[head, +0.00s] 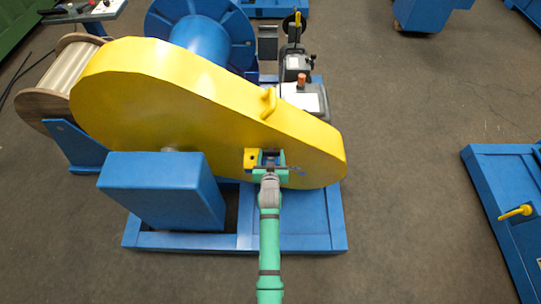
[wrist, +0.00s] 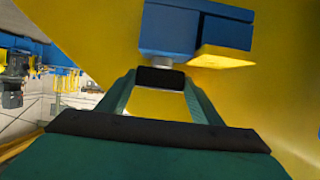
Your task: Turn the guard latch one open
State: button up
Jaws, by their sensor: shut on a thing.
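The large yellow guard (head: 190,100) covers the drive in the head view, and its yellow face (wrist: 280,90) fills much of the wrist view. Guard latch one (head: 251,155) shows as a small yellow and blue piece low on the guard's near face. In the wrist view the latch (wrist: 195,30) is a blue block with a yellow tab at its lower right and a dark end below. My gripper (head: 269,161) is at the latch. Its green fingers close on either side of the dark end in the wrist view (wrist: 160,78). The exact contact is partly hidden.
A yellow handle (head: 268,102) stands out from the guard's top edge. A blue motor box (head: 165,190) stands left of my arm, on a blue base frame (head: 310,225). Another blue unit (head: 490,185) stands at far right. The floor (head: 400,180) between is clear.

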jog(key=shift+s+f, duration=0.1)
jog(key=shift+f, duration=0.1)
jog(key=o, duration=1.1)
jog(key=shift+c, duration=0.2)
jog(key=shift+r, duration=0.1)
jog(key=v, duration=1)
jog(key=shift+s+r, duration=0.25)
jog(key=shift+s, duration=0.1)
